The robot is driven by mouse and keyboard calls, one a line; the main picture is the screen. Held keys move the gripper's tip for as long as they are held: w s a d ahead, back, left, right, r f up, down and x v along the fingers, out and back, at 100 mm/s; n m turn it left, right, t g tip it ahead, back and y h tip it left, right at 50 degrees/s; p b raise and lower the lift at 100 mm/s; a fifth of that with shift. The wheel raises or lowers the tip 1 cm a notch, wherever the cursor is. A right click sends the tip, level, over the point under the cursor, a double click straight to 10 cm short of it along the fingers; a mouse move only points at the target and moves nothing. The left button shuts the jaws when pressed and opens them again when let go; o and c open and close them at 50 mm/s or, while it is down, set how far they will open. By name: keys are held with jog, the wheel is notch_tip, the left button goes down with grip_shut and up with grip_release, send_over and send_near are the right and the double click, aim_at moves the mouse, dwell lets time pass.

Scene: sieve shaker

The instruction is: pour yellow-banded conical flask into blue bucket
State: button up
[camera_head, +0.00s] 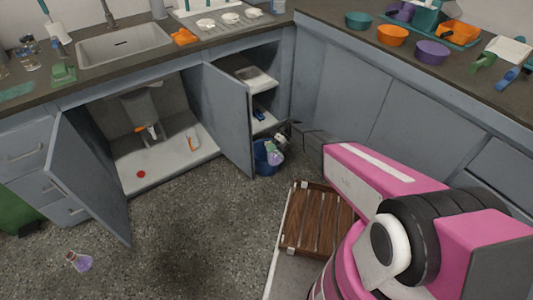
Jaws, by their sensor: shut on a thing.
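The blue bucket (260,161) stands on the floor by the open cabinet door, right of the middle of the cabinets. My gripper (279,141) is at the bucket's upper right, small and partly hidden by my arm. It is shut on a conical flask (274,157), which shows pale green and lilac and looks tilted mouth-down in front of or over the bucket. I cannot make out a yellow band or whether anything flows. Another conical flask (82,263) with purple contents lies tilted on the floor at lower left.
Open cabinet doors (228,115) stand left of the bucket and at far left (88,180). A wooden slatted rack (317,220) is near my arm. A red round thing (141,174) lies in the open cabinet. The middle floor is clear.

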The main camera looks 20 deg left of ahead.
jog(key=shift+w+a+f+m+g, duration=0.1)
jog(key=shift+f+m+g, duration=0.05)
jog(key=shift+m+g, duration=0.3)
dwell(0.8)
jog(key=shift+w+a+r+m+g+h, duration=0.2)
jog(key=shift+r+m+g+h, duration=0.25)
jog(key=shift+g, duration=0.2)
dwell(2.4)
dwell(0.6)
